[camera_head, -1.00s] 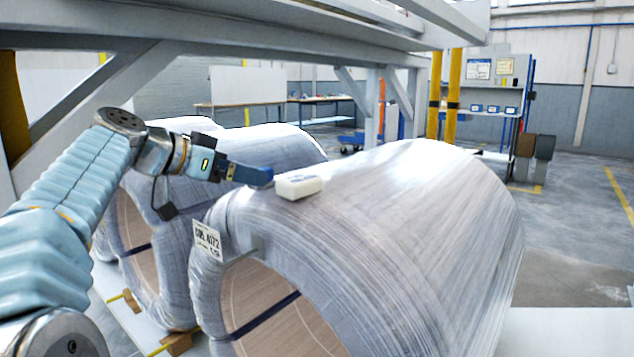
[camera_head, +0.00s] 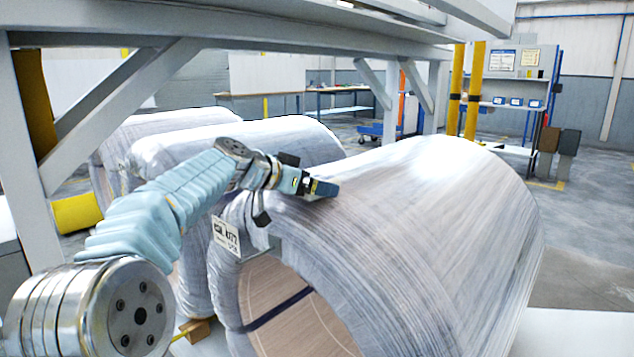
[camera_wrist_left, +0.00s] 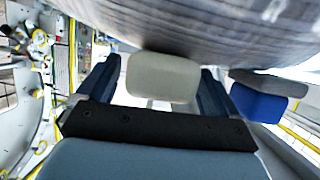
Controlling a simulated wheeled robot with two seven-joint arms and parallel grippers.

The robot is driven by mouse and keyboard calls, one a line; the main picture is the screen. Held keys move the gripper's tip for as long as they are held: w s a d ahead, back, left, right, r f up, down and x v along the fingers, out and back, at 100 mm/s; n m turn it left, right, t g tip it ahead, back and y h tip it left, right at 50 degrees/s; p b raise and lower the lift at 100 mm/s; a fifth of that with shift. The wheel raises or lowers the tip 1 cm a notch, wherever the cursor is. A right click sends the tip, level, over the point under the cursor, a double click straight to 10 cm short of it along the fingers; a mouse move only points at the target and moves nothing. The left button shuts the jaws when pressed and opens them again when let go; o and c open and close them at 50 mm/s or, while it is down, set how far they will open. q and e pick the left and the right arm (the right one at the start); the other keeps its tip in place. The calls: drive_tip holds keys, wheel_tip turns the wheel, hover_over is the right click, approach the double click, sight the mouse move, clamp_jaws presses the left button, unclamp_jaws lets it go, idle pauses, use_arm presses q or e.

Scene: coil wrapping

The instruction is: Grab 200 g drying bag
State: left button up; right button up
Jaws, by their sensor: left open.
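The drying bag (camera_wrist_left: 163,78) is a small off-white block in the left wrist view, lying against the surface of the wrapped coil (camera_wrist_left: 215,28). My left gripper (camera_wrist_left: 160,72) is open, with one dark blue finger on each side of the bag; I cannot tell whether either finger touches it. In the head view my left gripper (camera_head: 323,188) is at the upper left of the near coil (camera_head: 430,220), and the bag is hidden there. The bag's weight marking is not readable. My right gripper is not in view.
A white label (camera_head: 226,236) is on the near coil's front edge. More wrapped coils (camera_head: 250,140) stand behind to the left. A grey overhead frame (camera_head: 250,58) spans above, with yellow posts (camera_head: 473,90) behind. Open floor (camera_head: 585,225) lies to the right.

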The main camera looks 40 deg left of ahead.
use_arm(q)
drive_tip(key=c, duration=1.2)
